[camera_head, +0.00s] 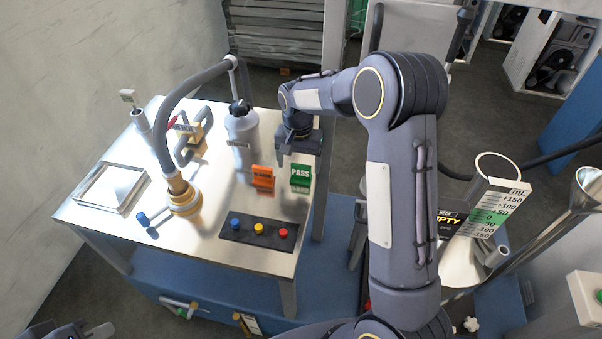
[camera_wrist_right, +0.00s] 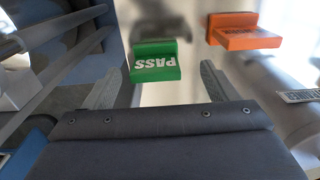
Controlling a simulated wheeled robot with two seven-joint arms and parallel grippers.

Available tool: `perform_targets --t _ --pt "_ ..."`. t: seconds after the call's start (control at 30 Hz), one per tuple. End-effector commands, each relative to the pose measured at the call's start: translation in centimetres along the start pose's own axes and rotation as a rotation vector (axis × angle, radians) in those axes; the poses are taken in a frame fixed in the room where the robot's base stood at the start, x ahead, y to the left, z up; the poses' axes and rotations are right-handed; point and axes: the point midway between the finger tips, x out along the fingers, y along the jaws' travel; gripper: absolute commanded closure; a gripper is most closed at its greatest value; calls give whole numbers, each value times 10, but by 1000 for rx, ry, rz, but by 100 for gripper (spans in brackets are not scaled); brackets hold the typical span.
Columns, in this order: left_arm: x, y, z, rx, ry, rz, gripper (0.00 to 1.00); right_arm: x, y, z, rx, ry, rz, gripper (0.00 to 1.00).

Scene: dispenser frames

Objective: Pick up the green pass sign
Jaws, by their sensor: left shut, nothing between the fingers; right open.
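The green pass sign (camera_head: 300,175) stands on the metal table, near its right edge, with white PASS lettering facing my head camera. In the right wrist view the green pass sign (camera_wrist_right: 156,62) lies ahead of my fingers, between their lines, with its lettering upside down. My right gripper (camera_head: 293,155) is just behind and above the sign. In the wrist view my right gripper (camera_wrist_right: 160,80) is open and empty, its two fingers apart. My left gripper (camera_head: 88,332) shows only partly at the bottom left corner, shut and away from the table objects.
An orange sign (camera_head: 262,179) stands close left of the green one; it also shows in the right wrist view (camera_wrist_right: 245,32). A grey bottle (camera_head: 242,130) and a brass-based hose fixture (camera_head: 182,195) stand further left. A button panel (camera_head: 258,230) lies in front.

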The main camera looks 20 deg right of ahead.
Motion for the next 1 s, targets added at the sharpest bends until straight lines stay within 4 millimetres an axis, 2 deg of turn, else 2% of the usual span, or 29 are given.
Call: perform_targets --t 0.2,0.3,0.57,0.9,0.93,1.0 --pt "-9 4 -5 0 0 0 100 32 6 -3 0 -3 2 20" --pt "-10 4 -5 0 0 0 100 40 6 -3 -1 -1 1 20" --pt "-10 4 -5 0 0 0 100 42 5 -3 -1 1 -1 21" --pt "-10 4 -5 0 0 0 100 42 5 -3 0 0 -1 66" --pt "-10 4 -5 0 0 0 100 42 5 -3 0 0 -1 69" --pt "-10 4 -5 0 0 0 100 42 5 -3 0 1 -1 69"
